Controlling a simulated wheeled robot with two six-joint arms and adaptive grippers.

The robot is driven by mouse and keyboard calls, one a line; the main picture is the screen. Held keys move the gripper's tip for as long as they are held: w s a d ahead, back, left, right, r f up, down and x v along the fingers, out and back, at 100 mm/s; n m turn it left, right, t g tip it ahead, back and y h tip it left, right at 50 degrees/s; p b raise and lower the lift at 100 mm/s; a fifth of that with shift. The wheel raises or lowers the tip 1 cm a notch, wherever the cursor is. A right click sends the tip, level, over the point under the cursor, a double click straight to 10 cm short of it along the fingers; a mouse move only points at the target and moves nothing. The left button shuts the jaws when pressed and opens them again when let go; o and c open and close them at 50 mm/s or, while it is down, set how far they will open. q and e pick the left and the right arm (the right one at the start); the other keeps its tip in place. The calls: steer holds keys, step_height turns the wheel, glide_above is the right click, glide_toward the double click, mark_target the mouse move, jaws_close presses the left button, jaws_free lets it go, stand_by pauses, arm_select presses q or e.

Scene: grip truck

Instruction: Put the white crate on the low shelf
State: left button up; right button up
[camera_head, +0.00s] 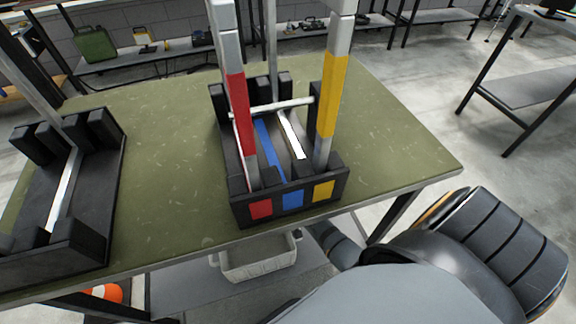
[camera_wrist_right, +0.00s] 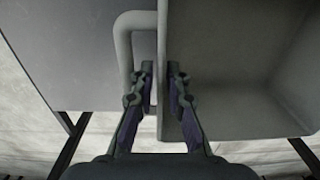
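The white crate (camera_head: 258,262), a pale grey-white open bin, shows under the front edge of the green table, over the grey low shelf (camera_head: 205,290). Its top is partly hidden by the tabletop. In the right wrist view the crate (camera_wrist_right: 235,110) fills the right side, with a loop handle (camera_wrist_right: 124,45) on its side wall. My right gripper (camera_wrist_right: 160,85) has one finger on each side of that wall, close against it, near the handle. I cannot tell whether the crate touches the shelf. My left gripper is not in view.
The green table (camera_head: 165,140) overhangs the shelf. On it stand a black rack (camera_head: 290,200) with coloured bars and another black rack (camera_head: 85,200) at left. A table leg (camera_head: 390,218) stands near my right arm. An orange object (camera_head: 103,292) lies below at left.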

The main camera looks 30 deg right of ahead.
steer(key=shift+o, duration=0.8)
steer(key=shift+r, duration=0.4)
step_height(320, 180, up, 7)
steer(key=p, duration=0.2)
steer(key=shift+d+p, duration=0.1)
steer(key=shift+p, duration=0.25)
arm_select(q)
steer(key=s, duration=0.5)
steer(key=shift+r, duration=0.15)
